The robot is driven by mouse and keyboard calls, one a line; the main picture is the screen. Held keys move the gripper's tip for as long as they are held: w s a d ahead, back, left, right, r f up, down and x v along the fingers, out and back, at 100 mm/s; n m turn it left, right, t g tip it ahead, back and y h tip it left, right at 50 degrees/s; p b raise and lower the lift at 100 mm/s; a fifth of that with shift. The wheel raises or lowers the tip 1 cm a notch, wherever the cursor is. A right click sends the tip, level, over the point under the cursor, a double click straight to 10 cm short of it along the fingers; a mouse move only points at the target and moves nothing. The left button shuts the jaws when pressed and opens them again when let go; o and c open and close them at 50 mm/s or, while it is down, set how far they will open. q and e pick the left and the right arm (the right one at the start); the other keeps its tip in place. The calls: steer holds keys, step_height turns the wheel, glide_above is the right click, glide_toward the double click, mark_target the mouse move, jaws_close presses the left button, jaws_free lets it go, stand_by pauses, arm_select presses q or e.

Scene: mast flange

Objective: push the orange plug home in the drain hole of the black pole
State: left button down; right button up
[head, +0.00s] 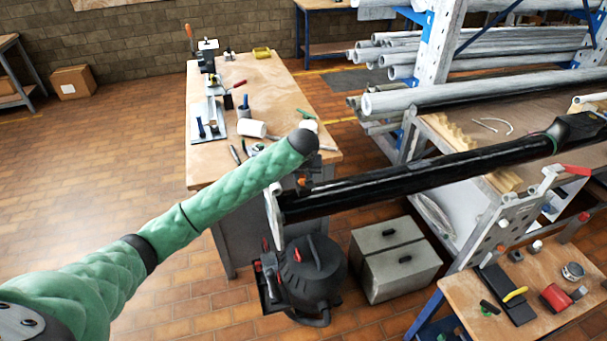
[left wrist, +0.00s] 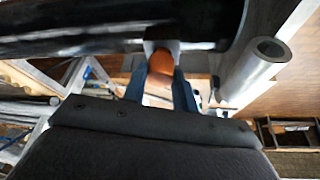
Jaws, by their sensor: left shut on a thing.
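The black pole (head: 420,174) lies slantwise from its near end at centre to the right side of the head view. It also spans the top of the left wrist view (left wrist: 70,32). My left gripper (head: 304,180) hangs under its dark wrist at the pole's near end, small in the head view. In the left wrist view its fingers (left wrist: 161,60) are shut on the orange plug (left wrist: 162,63), right against the pole's side. The drain hole is hidden, so I cannot tell how deep the plug sits. My right gripper is not seen.
A grey bracket (head: 274,212) stands at the pole's near end. A workbench (head: 277,90) with tools is behind, and a pipe rack (head: 432,45) is at the right. A black vacuum (head: 312,268) and a grey box (head: 395,262) stand below. A small table (head: 470,300) is front right.

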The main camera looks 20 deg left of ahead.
arm_select(q)
steer(key=shift+f, duration=0.55)
steer(key=c, duration=1)
jaws_free()
